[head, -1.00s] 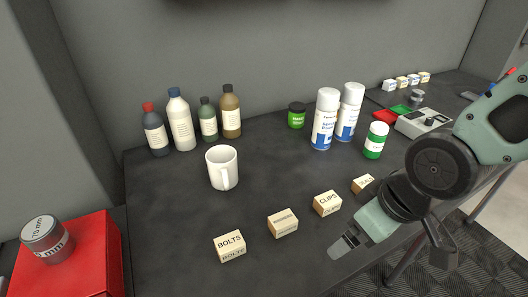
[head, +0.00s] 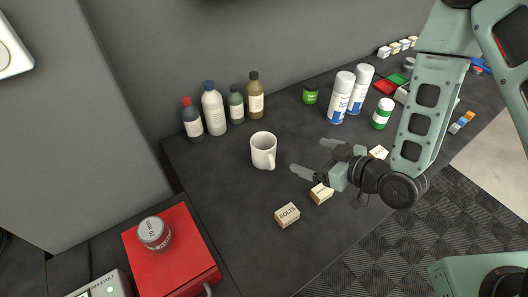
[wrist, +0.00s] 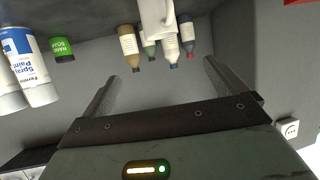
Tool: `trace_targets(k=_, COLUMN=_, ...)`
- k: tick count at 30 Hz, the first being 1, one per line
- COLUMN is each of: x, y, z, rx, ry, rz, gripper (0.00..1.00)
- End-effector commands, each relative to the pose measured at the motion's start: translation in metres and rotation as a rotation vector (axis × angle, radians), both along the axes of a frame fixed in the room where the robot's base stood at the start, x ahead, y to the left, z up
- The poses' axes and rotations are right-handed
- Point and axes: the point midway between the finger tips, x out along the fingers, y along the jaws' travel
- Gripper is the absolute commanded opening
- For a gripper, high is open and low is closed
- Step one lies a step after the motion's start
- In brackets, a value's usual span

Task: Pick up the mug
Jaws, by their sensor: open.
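The white mug (head: 263,151) stands upright on the dark workbench (head: 215,185), its handle towards the lower right in the head view. In the wrist view the mug (wrist: 157,22) shows at the top edge, partly cut off, beyond the fingertips. My gripper (head: 312,158) is open and empty, to the right of the mug with its fingers pointing left towards it. The two fingers (wrist: 165,88) show spread apart in the wrist view with nothing between them.
Several bottles (head: 213,108) stand behind the mug. A green jar (head: 310,94), spray cans (head: 341,98) and a green-and-white tub (head: 382,113) stand at the back right. Label blocks, including BOLTS (head: 287,215), lie in front. A red box (head: 185,262) is at the lower left.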

Motion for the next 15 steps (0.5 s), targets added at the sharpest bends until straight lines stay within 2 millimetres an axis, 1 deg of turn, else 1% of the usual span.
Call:
trace_targets(k=1, x=0.005, y=0.005, z=-0.009, rx=0.001, ry=-0.007, rz=0.003, gripper=0.97)
trace_targets(k=3, x=0.01, y=0.011, z=-0.012, rx=0.002, ry=-0.005, rz=0.001, gripper=0.97)
trace_targets(k=15, x=0.022, y=0.02, z=-0.018, rx=0.002, ry=-0.004, rz=0.003, gripper=0.97)
